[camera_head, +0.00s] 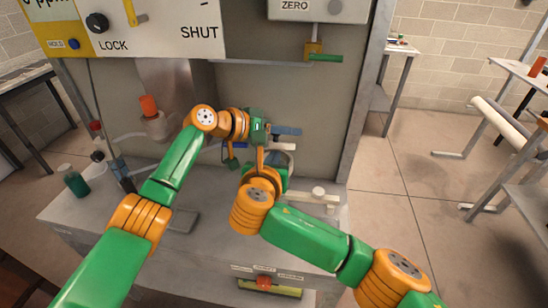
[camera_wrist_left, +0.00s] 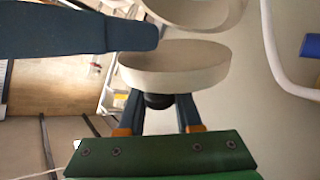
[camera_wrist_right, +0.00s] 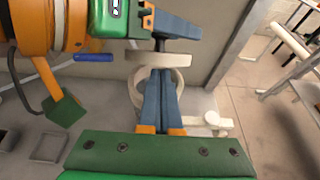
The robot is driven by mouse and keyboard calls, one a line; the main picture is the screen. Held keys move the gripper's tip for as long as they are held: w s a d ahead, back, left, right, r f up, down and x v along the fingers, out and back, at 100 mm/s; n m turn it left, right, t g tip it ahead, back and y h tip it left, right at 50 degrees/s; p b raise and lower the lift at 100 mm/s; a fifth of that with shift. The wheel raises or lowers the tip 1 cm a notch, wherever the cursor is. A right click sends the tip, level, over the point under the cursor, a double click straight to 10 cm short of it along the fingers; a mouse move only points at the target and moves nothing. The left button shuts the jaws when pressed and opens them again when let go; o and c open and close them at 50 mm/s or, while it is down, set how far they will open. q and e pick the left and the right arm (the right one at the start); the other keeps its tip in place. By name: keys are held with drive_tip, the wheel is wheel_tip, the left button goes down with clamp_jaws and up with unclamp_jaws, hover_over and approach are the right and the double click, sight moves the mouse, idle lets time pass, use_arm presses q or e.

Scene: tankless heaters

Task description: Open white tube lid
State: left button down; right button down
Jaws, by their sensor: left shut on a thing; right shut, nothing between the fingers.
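The white tube lid (camera_wrist_right: 158,57) is a thick pale disc with a dark knob. It also shows in the left wrist view (camera_wrist_left: 172,68). My left gripper (camera_head: 290,131) is shut on the knob, with its blue fingers on the side away from the disc. The white tube (camera_wrist_right: 138,88) shows a round open mouth beside the lid; the left wrist view also shows part of it (camera_wrist_left: 200,14). The lid looks apart from the mouth. My right gripper (camera_wrist_right: 160,78) is shut and empty, its fingertips close to the lid and tube; any contact is unclear.
A pale bar with a round cap (camera_head: 318,192) lies to the right of my right gripper. The cabinet's back panel is close behind.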

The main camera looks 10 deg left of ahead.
use_arm(q)
drive_tip(key=shift+d+f, duration=0.1)
drive_tip(key=shift+f, duration=0.05)
use_arm(e)
drive_tip(key=shift+w+r, duration=0.45)
drive_tip(key=shift+r, duration=0.25)
use_arm(q)
drive_tip(key=c, duration=0.6)
unclamp_jaws()
use_arm(e)
drive_tip(key=shift+d+f, duration=0.1)
